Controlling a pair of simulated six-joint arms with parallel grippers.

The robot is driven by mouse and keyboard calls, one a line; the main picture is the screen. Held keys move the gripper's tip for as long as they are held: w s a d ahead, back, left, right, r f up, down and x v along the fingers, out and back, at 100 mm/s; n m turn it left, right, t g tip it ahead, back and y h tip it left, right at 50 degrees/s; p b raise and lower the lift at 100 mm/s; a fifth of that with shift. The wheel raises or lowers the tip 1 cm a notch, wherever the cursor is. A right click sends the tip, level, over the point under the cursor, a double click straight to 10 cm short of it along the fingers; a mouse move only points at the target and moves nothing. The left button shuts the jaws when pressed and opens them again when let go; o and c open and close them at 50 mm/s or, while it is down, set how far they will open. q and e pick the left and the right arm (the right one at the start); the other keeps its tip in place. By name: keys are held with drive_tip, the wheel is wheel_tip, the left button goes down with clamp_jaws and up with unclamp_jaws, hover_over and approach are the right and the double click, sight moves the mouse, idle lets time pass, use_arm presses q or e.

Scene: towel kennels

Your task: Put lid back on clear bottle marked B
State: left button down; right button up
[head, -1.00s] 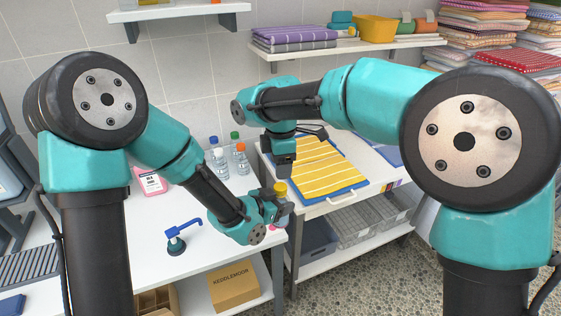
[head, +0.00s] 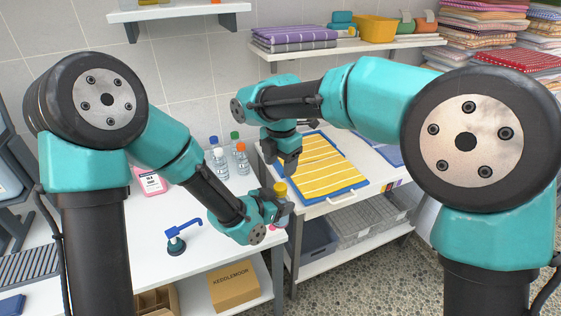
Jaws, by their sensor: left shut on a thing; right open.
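Several small clear bottles stand together on the white table. One has an orange cap (head: 240,147), one a green cap (head: 235,135) and one a blue cap (head: 213,140). Any letters on them are too small to read, so I cannot tell which is B. My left gripper (head: 282,207) is shut at the table's right edge. A yellow cap-like piece (head: 280,188) shows at its fingers; the fingers hide most of what they hold. My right gripper (head: 289,169) is open and empty, pointing down above the yellow striped towel's left edge, behind and above the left gripper.
A blue pump-like tool (head: 176,240) stands on the white table (head: 215,258) left of my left gripper. A pink-labelled bottle (head: 150,181) is at the back left. A yellow striped towel (head: 322,165) lies on a blue tray to the right.

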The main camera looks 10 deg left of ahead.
sight(280, 186)
drive_tip(key=shift+f, duration=3.95)
drive_tip(key=shift+c, duration=0.3)
drive_tip(key=c, duration=0.9)
drive_tip(key=shift+m, duration=1.7)
drive_tip(key=o, duration=1)
drive_tip(key=shift+o, duration=0.2)
